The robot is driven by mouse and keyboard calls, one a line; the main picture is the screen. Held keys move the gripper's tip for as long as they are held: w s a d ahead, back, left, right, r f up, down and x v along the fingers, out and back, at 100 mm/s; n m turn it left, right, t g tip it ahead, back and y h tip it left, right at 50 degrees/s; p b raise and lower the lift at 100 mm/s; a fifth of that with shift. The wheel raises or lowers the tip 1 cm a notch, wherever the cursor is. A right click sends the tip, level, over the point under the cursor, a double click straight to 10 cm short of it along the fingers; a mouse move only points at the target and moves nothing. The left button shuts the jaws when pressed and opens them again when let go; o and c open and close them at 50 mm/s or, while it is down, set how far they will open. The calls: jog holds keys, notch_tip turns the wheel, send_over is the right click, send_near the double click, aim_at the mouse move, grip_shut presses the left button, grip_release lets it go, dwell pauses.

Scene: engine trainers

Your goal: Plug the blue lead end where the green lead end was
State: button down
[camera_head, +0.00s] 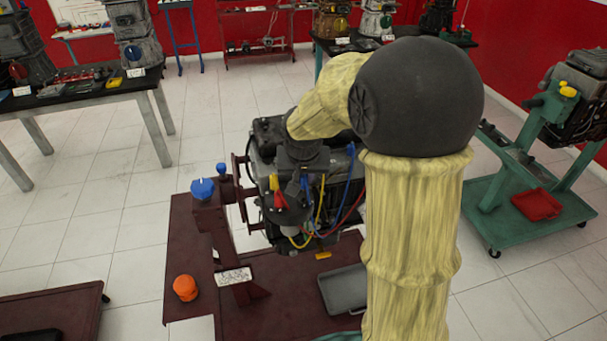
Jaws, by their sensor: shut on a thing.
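My gripper (291,215) points down at the front of the dark engine (268,132), mostly hidden by its own wrist. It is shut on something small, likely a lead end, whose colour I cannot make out. A blue lead (348,178) loops down the engine's right front. A red lead (345,213) and a yellow lead (319,208) hang close to the gripper. A red piece (280,201) and a yellow piece (273,183) show just left of the gripper. I cannot make out a green lead end or the sockets.
The engine is on a dark red stand with a blue knob (203,188), an orange cap (185,288) and a grey tray (344,290). A green trolley (480,215) stands right, a bench (90,92) left. Tiled floor between is clear.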

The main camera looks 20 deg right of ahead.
jog(key=shift+f+b, duration=1.15)
jog(key=shift+f, duration=0.35)
jog(key=shift+f+b, duration=0.85)
jog(key=shift+b, duration=0.2)
dwell(0.9)
jog(key=shift+r, duration=0.1)
jog(key=shift+r+n+y+p, duration=0.3)
jog(key=shift+r+n+p, duration=0.4)
jog(key=shift+p, duration=0.85)
jog(key=shift+r+n+p, duration=0.4)
jog(key=shift+r+p, duration=0.4)
jog(key=shift+p, duration=0.6)
jog(key=shift+r+n+y+p, duration=0.9)
jog(key=shift+r+n+p, duration=1)
jog(key=shift+p, duration=2.85)
